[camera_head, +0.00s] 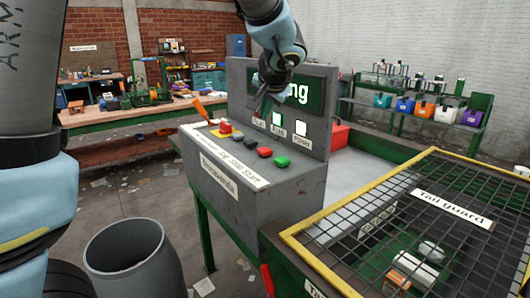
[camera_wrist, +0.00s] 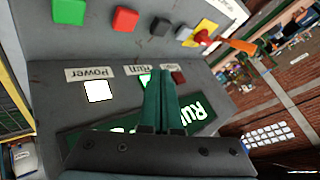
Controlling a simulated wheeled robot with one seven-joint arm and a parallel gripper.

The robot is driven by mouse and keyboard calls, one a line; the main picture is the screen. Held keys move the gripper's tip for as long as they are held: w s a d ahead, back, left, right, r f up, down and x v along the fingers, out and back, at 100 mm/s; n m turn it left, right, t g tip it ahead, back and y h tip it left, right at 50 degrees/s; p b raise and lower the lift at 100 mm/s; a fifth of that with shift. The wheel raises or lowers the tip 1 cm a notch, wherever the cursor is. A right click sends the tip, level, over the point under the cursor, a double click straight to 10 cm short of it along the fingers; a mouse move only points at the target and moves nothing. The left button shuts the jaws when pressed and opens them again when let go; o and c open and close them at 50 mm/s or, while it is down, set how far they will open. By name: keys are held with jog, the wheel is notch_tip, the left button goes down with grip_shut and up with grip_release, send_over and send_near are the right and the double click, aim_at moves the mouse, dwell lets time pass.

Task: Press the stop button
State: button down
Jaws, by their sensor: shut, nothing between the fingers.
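A grey control console (camera_head: 240,185) has a row of buttons on its ledge. The flat red button (camera_head: 265,152) sits between a dark button and the green button (camera_head: 281,161); the label strip below appears to read "Jog Stop Start". The red button also shows in the wrist view (camera_wrist: 125,19), at the top. A red mushroom button (camera_head: 225,127) on a yellow plate is at the row's left end. My gripper (camera_head: 259,112) is shut and empty, in front of the console's upright panel, above the buttons and apart from them. In the wrist view its fingers (camera_wrist: 166,75) cover part of the panel.
The panel has a green-lit screen (camera_head: 300,93), partly hidden, and a lit white Power lamp (camera_head: 300,128). An orange lever (camera_head: 201,108) sticks up left of the console. A mesh tail guard (camera_head: 430,220) is at right, a grey bin (camera_head: 130,255) at lower left.

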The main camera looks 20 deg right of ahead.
jog(key=b, duration=0.4)
send_over(265, 151)
notch_tip(265, 151, down, 6)
jog(key=shift+f, duration=0.15)
jog(key=shift+f+b, duration=0.55)
jog(key=shift+b, duration=0.1)
jog(key=shift+f, duration=0.1)
dwell(1.1)
jog(key=shift+f+b, duration=0.35)
jog(key=shift+b, duration=0.4)
jog(key=shift+f+b, duration=0.5)
jog(key=shift+b, duration=0.2)
dwell(0.6)
jog(key=shift+r, duration=0.1)
jog(key=shift+r+p, duration=0.5)
jog(key=shift+r, duration=0.35)
jog(key=shift+r, duration=0.15)
